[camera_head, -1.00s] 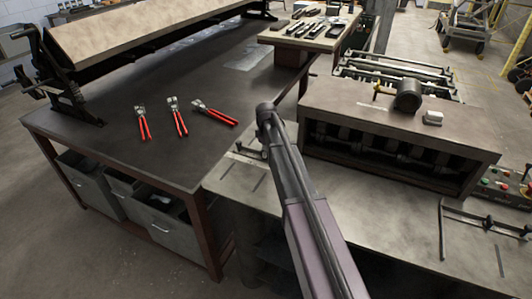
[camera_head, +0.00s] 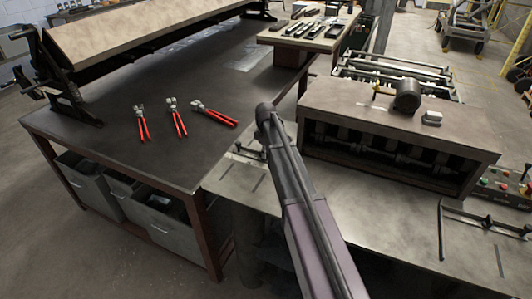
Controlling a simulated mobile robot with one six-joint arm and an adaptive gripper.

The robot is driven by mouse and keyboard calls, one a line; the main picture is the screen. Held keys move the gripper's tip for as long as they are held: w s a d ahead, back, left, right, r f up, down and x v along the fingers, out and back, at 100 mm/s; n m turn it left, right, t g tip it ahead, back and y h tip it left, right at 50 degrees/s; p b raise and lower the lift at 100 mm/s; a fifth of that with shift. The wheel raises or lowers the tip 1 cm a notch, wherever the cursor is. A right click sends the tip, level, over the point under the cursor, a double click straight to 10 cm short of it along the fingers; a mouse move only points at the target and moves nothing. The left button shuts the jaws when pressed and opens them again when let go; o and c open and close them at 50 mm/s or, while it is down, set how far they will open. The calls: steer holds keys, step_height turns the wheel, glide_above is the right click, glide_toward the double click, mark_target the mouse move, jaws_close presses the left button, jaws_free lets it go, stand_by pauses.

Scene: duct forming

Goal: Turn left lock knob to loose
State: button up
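The forming machine (camera_head: 340,112) stands at the right, a brown-grey box with a dark open front showing rollers. In front of it is a grey metal table (camera_head: 385,223). A small black guide fitting (camera_head: 249,154) sits at the table's left end, partly hidden behind my arm. Another black guide bar with small knob-like parts (camera_head: 489,222) lies at the right end. I cannot tell for certain which part is the left lock knob, or how it is set. My arm rises from the bottom centre across the table. My gripper does not show.
A dark workbench (camera_head: 110,160) at the left carries several red-handled pliers (camera_head: 177,118) and a long bending machine (camera_head: 150,35). Grey bins (camera_head: 160,222) stand beneath it. A tool board (camera_head: 295,42) is at the back. A button panel (camera_head: 505,185) is at the right edge.

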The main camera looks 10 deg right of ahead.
steer(key=shift+m, duration=0.3)
stand_by(0.4)
steer(key=m, duration=0.4)
steer(key=shift+s+a+m, duration=0.1)
steer(key=shift+m, duration=0.2)
steer(key=m, duration=0.5)
steer(key=shift+a, duration=0.2)
step_height(320, 180, up, 14)
steer(key=p, duration=1.3)
steer(key=shift+p, duration=0.4)
steer(key=shift+f, duration=0.1)
